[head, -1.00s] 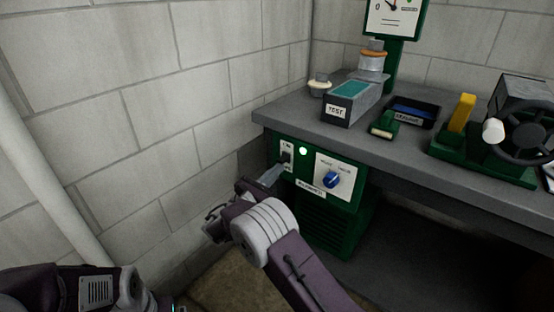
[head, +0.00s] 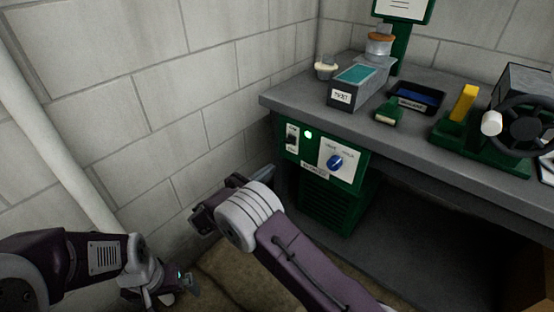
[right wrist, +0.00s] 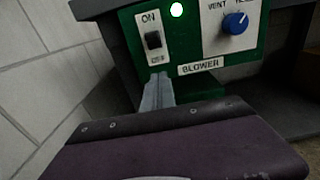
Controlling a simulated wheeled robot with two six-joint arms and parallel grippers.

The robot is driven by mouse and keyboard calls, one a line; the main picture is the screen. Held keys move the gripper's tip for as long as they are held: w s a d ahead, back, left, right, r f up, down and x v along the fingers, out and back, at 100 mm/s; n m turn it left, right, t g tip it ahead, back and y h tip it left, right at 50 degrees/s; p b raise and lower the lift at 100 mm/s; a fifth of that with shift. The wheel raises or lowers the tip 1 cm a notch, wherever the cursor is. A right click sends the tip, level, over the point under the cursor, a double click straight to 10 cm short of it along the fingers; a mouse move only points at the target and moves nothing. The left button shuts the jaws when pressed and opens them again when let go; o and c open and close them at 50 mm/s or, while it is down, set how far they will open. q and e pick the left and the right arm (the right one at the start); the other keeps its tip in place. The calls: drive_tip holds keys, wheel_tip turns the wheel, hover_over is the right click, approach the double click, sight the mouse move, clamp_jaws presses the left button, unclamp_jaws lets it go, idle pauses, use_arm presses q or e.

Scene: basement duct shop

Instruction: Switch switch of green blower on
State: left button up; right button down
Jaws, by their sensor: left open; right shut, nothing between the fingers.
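The green blower (head: 340,205) stands under the bench, with a green front panel labelled BLOWER. Its black switch (head: 291,138) sits on a white plate at the panel's left; in the right wrist view the switch (right wrist: 153,40) lies between ON above and OFF below. The green lamp (head: 308,134) beside it is lit. My right gripper (head: 264,173) is shut and empty, below and left of the switch plate in the head view. In the right wrist view its fingertips (right wrist: 158,77) lie just under the OFF label, apart from the switch. My left gripper (head: 188,284) is open, low at the left.
A blue knob (head: 335,162) is on the panel right of the lamp. The grey bench (head: 400,150) overhangs the blower and carries a TEST box (head: 355,88), a blue tray (head: 418,98) and a green machine with a handwheel (head: 525,120). A block wall (head: 150,120) is close on the left.

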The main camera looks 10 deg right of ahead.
drive_tip(key=v, duration=0.4)
drive_tip(key=shift+a+r+p, duration=0.1)
drive_tip(key=shift+a+p, duration=0.05)
drive_tip(key=shift+p, duration=0.2)
